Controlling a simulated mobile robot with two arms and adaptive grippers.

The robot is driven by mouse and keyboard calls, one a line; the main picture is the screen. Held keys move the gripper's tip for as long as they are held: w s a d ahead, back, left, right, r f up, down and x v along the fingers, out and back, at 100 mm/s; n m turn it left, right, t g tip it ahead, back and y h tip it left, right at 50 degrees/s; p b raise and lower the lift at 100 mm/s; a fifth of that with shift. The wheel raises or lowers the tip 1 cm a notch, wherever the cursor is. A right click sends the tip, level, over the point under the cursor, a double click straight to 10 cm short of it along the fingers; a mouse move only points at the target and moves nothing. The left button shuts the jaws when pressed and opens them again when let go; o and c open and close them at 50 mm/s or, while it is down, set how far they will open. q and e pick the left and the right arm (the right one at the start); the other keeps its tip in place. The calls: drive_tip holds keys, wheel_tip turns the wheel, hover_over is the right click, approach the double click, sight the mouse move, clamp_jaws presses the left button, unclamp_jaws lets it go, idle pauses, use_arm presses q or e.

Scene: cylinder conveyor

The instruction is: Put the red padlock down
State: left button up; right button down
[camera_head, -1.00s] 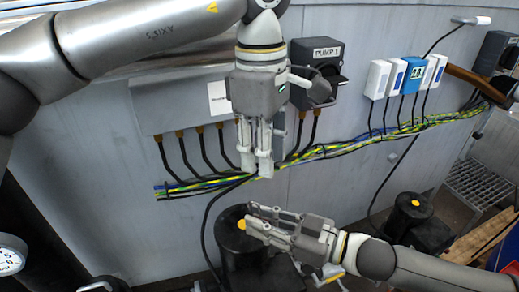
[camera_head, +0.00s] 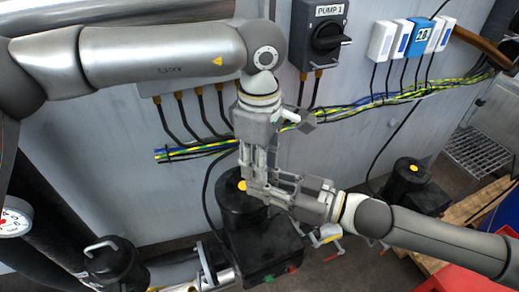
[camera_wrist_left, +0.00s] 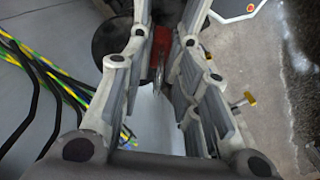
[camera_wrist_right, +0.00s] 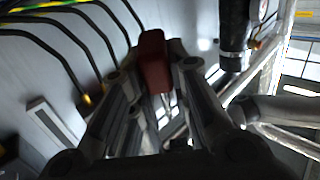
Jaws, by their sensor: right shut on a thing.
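The red padlock shows in the right wrist view (camera_wrist_right: 153,62) between the fingertips of my right gripper (camera_wrist_right: 155,75), which is shut on it. A red piece, likely the same padlock, shows in the left wrist view (camera_wrist_left: 160,48) between the spread fingers of my left gripper (camera_wrist_left: 163,60). The left gripper looks open around it; contact cannot be told. In the head view my left gripper (camera_head: 257,180) points down and my right gripper (camera_head: 270,186) reaches in from the right, their fingertips meeting. The padlock is hidden there.
A black pump (camera_head: 262,240) with a yellow cap stands right below the grippers. Behind are the PUMP 1 switch (camera_head: 326,40), a cable bundle (camera_head: 195,152) and a grey wall. Another black pump (camera_head: 407,178) stands at right, with a pressure gauge (camera_head: 14,218) at far left.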

use_arm(q)
clamp_jaws()
use_arm(e)
drive_tip(key=c, duration=1.3)
unclamp_jaws()
